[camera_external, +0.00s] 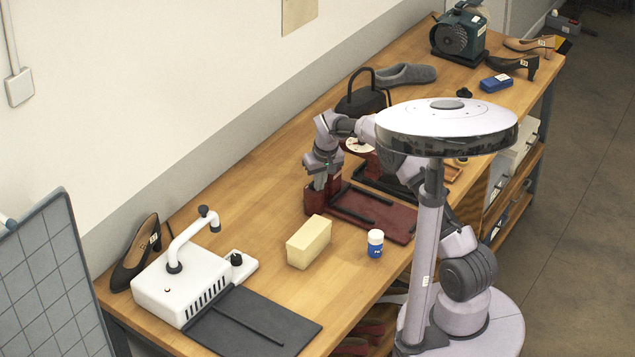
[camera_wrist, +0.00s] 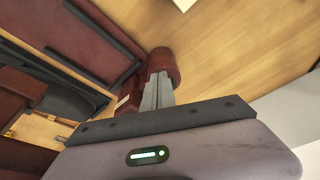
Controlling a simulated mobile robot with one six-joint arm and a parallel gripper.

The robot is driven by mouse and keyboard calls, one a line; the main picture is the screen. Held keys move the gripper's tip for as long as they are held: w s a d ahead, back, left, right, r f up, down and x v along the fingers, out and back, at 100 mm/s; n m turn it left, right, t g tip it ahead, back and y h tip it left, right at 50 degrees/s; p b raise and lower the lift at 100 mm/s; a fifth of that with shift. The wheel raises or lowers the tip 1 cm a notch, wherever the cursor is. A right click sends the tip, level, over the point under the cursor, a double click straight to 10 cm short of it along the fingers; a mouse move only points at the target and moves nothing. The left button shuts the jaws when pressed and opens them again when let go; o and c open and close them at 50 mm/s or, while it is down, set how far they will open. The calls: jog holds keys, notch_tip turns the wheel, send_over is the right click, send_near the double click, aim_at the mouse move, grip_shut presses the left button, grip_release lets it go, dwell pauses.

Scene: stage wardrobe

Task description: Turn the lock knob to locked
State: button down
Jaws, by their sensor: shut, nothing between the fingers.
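My gripper (camera_external: 319,184) points down at the left end of a dark red machine (camera_external: 392,227) on the bench. In the wrist view its fingers (camera_wrist: 158,80) are together, with nothing visible between them. Their tips are close to a dark red rounded part (camera_wrist: 163,64) of that machine; I cannot tell whether they touch it. No lock mark or position mark can be read there. I cannot tell which part is the lock knob.
A cream block (camera_external: 309,243) and a white-and-blue jar (camera_external: 375,244) stand in front of the red machine. A dark shoe (camera_external: 137,258) lies beside the white machine. A grey slipper (camera_external: 405,75), a blue box (camera_external: 496,83) and a green machine (camera_external: 458,36) are farther back. Bare wood lies left of my gripper.

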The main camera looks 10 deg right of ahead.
dwell(0.3)
jog(key=shift+s+d+b, duration=0.15)
jog(key=shift+s+b, duration=0.15)
jog(key=shift+s, duration=0.05)
jog(key=shift+r, duration=0.15)
notch_tip(320, 180, up, 6)
jog(key=p, duration=0.5)
